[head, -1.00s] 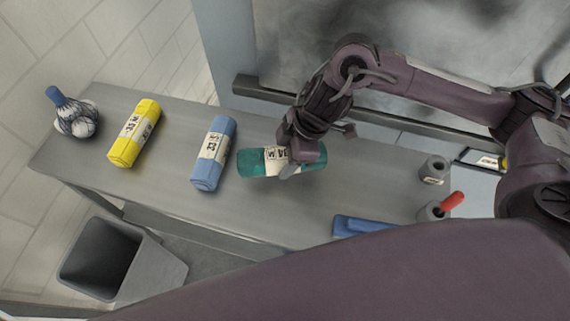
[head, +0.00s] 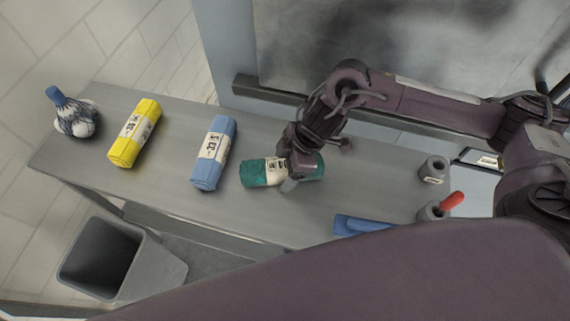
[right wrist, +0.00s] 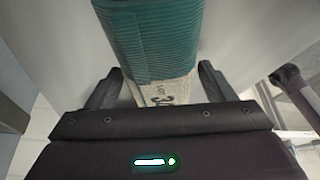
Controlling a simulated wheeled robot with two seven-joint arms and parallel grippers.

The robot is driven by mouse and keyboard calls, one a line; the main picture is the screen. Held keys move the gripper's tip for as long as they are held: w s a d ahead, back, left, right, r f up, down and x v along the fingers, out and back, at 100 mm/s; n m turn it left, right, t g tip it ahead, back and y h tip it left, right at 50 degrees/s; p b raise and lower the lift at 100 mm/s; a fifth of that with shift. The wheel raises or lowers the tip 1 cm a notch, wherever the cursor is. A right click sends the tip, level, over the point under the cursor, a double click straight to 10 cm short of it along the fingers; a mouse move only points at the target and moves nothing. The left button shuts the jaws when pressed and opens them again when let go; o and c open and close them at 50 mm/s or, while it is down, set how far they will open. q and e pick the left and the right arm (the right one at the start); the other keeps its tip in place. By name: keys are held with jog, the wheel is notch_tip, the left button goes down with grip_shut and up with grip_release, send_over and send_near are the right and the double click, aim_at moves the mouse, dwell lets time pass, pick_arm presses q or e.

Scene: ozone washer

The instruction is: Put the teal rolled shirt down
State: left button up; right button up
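The teal rolled shirt (head: 261,173) lies across the grey table, to the right of the blue roll. My right gripper (head: 290,180) is over its middle, around its white label. In the right wrist view the teal shirt (right wrist: 158,40) runs away between the two fingers of my right gripper (right wrist: 161,72). My left gripper is not in view.
A blue roll (head: 213,155) and a yellow roll (head: 134,134) lie to the left, with a blue-and-white vase-like object (head: 75,115) beyond. Grey cylinders (head: 434,170), a red-handled item (head: 452,201) and a blue item (head: 358,225) are at right. A grey bin (head: 160,268) stands below.

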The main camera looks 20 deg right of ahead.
jog(key=b+v, duration=0.1)
jog(key=v, duration=1.1)
jog(key=shift+s+r, duration=0.1)
jog(key=shift+r, duration=0.05)
dwell(0.3)
